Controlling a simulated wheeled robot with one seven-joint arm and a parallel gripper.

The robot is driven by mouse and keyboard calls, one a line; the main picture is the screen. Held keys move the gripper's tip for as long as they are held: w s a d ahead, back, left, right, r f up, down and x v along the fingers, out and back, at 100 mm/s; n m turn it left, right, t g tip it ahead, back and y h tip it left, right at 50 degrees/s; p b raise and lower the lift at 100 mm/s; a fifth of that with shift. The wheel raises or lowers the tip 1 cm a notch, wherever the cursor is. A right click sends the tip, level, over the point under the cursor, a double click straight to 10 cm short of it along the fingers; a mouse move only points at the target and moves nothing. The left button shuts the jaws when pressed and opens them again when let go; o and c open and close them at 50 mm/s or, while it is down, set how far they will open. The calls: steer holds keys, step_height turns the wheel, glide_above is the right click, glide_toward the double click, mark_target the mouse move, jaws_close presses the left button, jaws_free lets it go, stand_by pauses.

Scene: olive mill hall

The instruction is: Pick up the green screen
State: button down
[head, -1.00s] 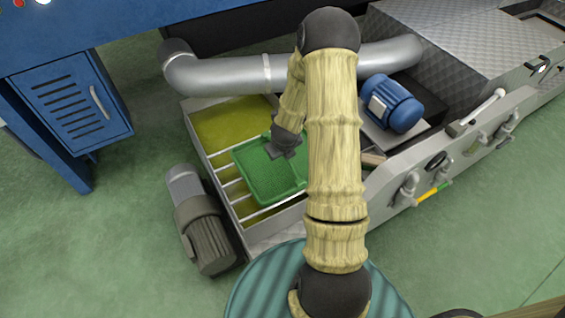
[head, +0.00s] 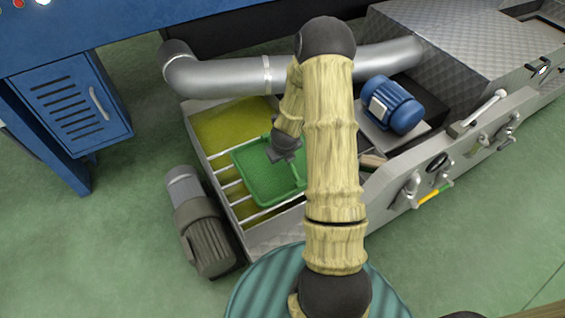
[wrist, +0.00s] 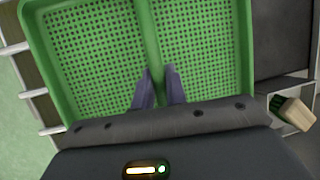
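The green screen (head: 262,182) is a shallow perforated tray with a raised rim and a central bar. It rests on the white bars of a metal basin, partly hidden by my arm in the head view. In the wrist view the screen (wrist: 95,50) fills most of the picture, its bar running up the middle. My gripper (wrist: 158,80) is over the screen, with its two fingers close against both sides of that bar; it looks shut on it. In the head view my gripper (head: 284,155) is at the screen's upper middle.
The basin (head: 268,236) holds yellow-green liquid (head: 235,122). A grey pipe (head: 225,78) crosses behind it. A blue motor (head: 393,104) stands right, a grey motor (head: 207,233) left. A panel with valves (head: 440,165) edges the right. A small wooden-handled brush (wrist: 295,113) lies beside the screen.

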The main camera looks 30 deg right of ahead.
steer(key=shift+r, duration=0.1)
step_height(320, 180, up, 10)
steer(key=p, duration=0.4)
stand_by(0.7)
